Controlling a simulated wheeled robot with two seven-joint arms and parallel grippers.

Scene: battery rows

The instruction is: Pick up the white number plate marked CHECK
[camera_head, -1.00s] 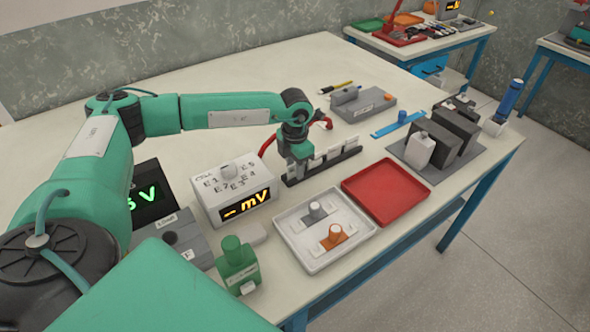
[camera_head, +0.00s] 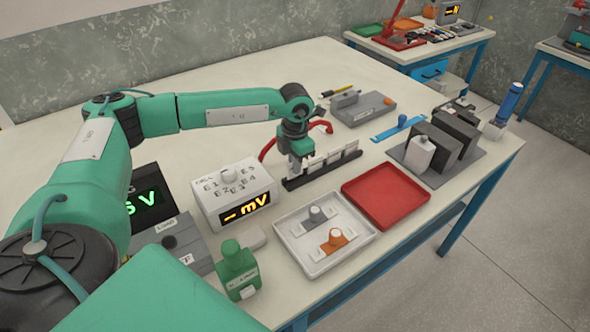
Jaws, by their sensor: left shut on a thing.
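A black rack (camera_head: 322,171) stands in the middle of the table with small white plates in a row in it. Two of these plates, a nearer one (camera_head: 314,163) and one further right (camera_head: 334,157), show clearly; their markings are too small to read. My left gripper (camera_head: 296,168) points down at the left end of the rack and is shut on a white plate there. The fingers mostly hide that plate, and I cannot read whether it is marked CHECK. I cannot tell whether it is clear of the rack. My right gripper is not in view.
A white meter box (camera_head: 212,207) stands left of the rack. A white tray (camera_head: 290,247) and a red tray (camera_head: 385,195) lie in front. A green bottle-shaped thing (camera_head: 237,270) stands near the front edge. A grey block (camera_head: 365,110) is behind. The back left table is clear.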

